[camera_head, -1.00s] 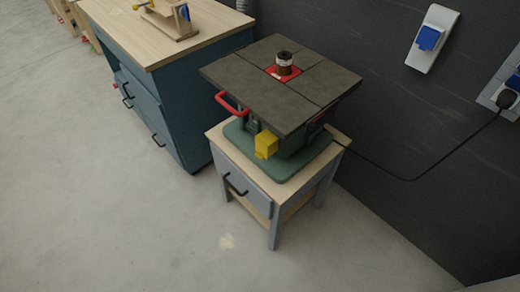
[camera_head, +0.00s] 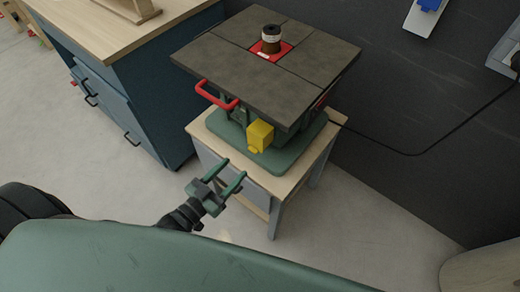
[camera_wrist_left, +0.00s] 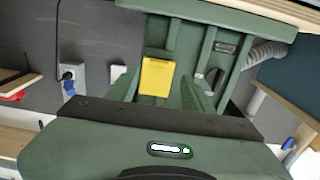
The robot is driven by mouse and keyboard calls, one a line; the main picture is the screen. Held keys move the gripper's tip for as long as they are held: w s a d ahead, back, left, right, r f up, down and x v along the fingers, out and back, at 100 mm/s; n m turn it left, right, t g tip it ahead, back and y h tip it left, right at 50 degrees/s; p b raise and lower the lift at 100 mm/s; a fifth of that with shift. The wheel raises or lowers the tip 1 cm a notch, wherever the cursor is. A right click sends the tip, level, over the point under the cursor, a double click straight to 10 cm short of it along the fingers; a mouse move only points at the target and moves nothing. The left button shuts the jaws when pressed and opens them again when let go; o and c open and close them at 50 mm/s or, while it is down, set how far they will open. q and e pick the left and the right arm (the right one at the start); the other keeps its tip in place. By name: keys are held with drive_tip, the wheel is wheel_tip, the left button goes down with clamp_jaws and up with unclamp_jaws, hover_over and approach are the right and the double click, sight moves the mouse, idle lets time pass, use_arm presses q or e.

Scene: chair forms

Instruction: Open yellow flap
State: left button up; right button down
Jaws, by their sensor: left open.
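The yellow flap (camera_head: 260,136) is on the front side of the green machine, below its dark table top (camera_head: 265,62). It looks closed, though the head view is too small to be sure. My left gripper (camera_head: 234,168) is open and empty, in front of and below the flap, apart from it. In the left wrist view the flap (camera_wrist_left: 157,77) shows beyond and between the open fingers (camera_wrist_left: 165,92). My right gripper is not in view.
The machine stands on a small wooden-topped stand (camera_head: 212,141) with a drawer. A red handle (camera_head: 217,95) juts out left of the flap. A blue workbench (camera_head: 150,95) is at the left. A dark wall is at the right.

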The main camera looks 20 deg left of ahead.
sight(259, 138)
use_arm(q)
drive_tip(key=x, duration=0.7)
drive_tip(key=shift+w, duration=0.15)
drive_tip(key=shift+d, duration=0.1)
clamp_jaws()
drive_tip(key=shift+p, duration=0.3)
idle(0.8)
